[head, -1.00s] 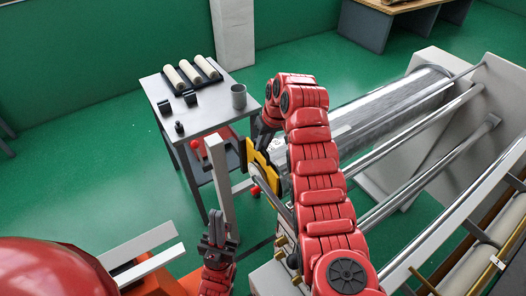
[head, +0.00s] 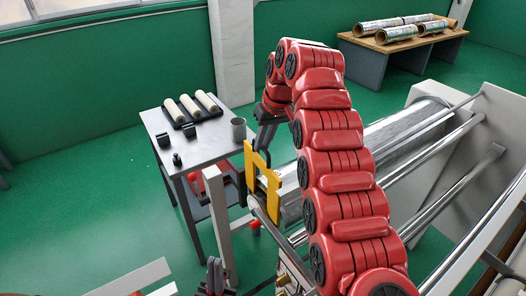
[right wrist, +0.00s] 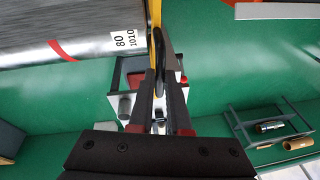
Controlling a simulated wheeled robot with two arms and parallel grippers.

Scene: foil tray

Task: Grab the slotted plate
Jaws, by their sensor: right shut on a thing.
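The slotted plate is a flat yellow plate (head: 274,203) with a rectangular opening, standing upright beside the near end of the roller machine. My right gripper (head: 250,165) is shut on its edge; my arm comes down to it from above. In the right wrist view the plate (right wrist: 155,14) shows edge-on as a thin yellow strip between the fingertips (right wrist: 158,65). Whether the plate still touches the machine is unclear. My left gripper (head: 215,275) is at the bottom edge of the head view, away from the plate, partly cut off; its opening is unclear.
A grey side table (head: 205,145) with pale rollers (head: 190,106) and a grey cup (head: 238,129) stands left of the plate. The machine's long foil roller (head: 405,130) and bars lie to the right. A wooden table (head: 395,44) with rolls stands far back. Green floor is open at left.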

